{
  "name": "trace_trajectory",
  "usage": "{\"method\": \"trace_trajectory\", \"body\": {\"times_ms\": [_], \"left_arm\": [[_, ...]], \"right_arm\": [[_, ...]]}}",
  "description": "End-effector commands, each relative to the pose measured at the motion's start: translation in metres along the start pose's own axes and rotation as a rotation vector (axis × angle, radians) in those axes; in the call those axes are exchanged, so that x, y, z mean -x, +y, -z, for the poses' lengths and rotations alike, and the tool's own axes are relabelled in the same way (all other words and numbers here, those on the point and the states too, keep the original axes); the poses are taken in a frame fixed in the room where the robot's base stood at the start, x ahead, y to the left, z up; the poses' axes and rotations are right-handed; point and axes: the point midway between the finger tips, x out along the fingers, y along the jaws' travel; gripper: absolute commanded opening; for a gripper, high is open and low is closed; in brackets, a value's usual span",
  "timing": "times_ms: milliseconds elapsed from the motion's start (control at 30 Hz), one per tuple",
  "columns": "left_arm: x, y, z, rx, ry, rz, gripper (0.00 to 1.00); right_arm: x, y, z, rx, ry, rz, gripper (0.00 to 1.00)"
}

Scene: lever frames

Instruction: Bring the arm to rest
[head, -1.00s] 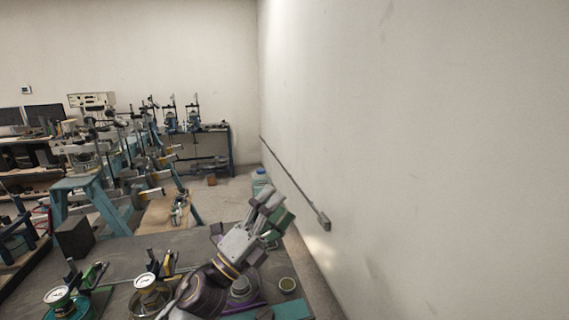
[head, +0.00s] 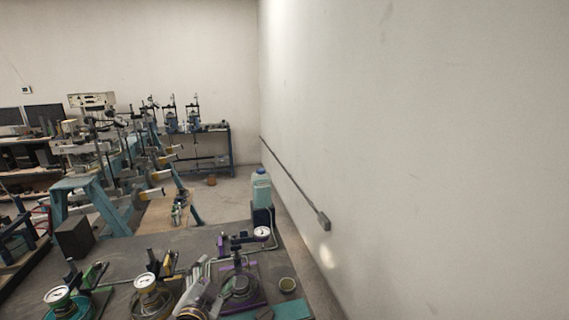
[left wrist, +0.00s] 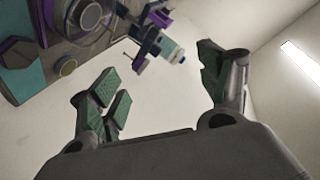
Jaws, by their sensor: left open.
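My left gripper (head: 203,276) is low in the head view, over the near part of the dark bench (head: 130,255). In the left wrist view its green-padded fingers stand wide apart with nothing between them (left wrist: 163,88). Lever frames with dial gauges stand on the bench: a green one (head: 62,303) at the left, one in the middle (head: 150,293) and a purple one (head: 240,287) at the right. My gripper lies between the middle and purple frames in the picture; I cannot tell its height. My right gripper does not show.
A blue-capped bottle (head: 261,187) stands at the bench's far right corner. A bare wall (head: 430,160) rises at the right. More lever frames on teal stands (head: 85,195) fill the left background.

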Motion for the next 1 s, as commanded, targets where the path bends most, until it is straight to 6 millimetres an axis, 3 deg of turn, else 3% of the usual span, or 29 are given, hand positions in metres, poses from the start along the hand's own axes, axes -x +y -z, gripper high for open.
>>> {"method": "trace_trajectory", "body": {"times_ms": [267,500,700,1000], "left_arm": [[0.035,0.039,-0.086,0.188,-0.312,-0.144,0.77],[0.084,0.076,-0.147,0.326,-0.581,-0.270,0.77],[0.122,0.098,-0.176,0.400,-0.741,-0.346,0.77],[0.160,0.116,-0.198,0.459,-0.886,-0.416,0.77]], "right_arm": [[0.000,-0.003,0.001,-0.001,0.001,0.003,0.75],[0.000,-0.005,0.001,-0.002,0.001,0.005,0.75],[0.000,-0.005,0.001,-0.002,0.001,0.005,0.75],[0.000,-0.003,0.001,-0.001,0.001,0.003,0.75]]}}
